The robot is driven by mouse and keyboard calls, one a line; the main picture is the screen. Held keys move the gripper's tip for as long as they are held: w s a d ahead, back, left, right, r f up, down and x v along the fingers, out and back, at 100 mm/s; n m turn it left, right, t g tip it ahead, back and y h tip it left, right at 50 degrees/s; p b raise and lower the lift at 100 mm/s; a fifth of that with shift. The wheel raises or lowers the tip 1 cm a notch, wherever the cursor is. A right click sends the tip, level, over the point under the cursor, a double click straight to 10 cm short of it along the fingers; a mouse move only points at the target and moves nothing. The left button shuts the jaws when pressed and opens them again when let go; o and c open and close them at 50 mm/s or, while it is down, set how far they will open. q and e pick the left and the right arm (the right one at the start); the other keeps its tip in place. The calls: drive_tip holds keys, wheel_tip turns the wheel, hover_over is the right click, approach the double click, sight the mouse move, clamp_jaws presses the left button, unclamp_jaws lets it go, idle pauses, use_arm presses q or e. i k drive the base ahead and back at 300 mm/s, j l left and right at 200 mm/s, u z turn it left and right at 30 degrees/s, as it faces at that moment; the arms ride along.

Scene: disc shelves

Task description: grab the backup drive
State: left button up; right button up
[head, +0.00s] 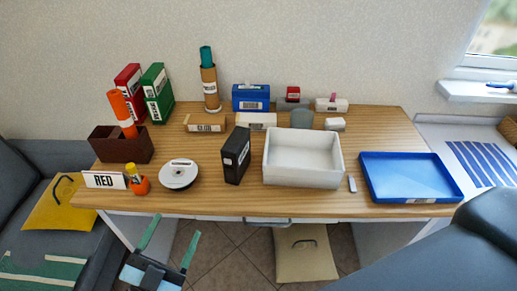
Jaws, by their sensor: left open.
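A black upright box (236,156) with a small white label stands near the middle of the wooden table; it may be the backup drive, but its print is too small to read. A small grey stick-like item (352,184) lies between the white bin and the blue tray; I cannot tell what it is. My left gripper (174,228) is at the bottom left, in front of the table's front edge and apart from everything on it. Its two green-tipped fingers are spread and empty. My right gripper does not show.
A white disc spindle (179,174) is left of the black box, and an open white bin (303,180) right of it. A blue tray (410,177) is at the right. Boxes line the back.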

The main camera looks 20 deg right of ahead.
sight(237, 148)
drive_tip(key=i+l+z, duration=0.25)
drive_tip(key=l+z, duration=0.1)
drive_tip(key=z, duration=0.2)
drive_tip(key=i+z, duration=0.15)
drive_tip(key=i, duration=0.15)
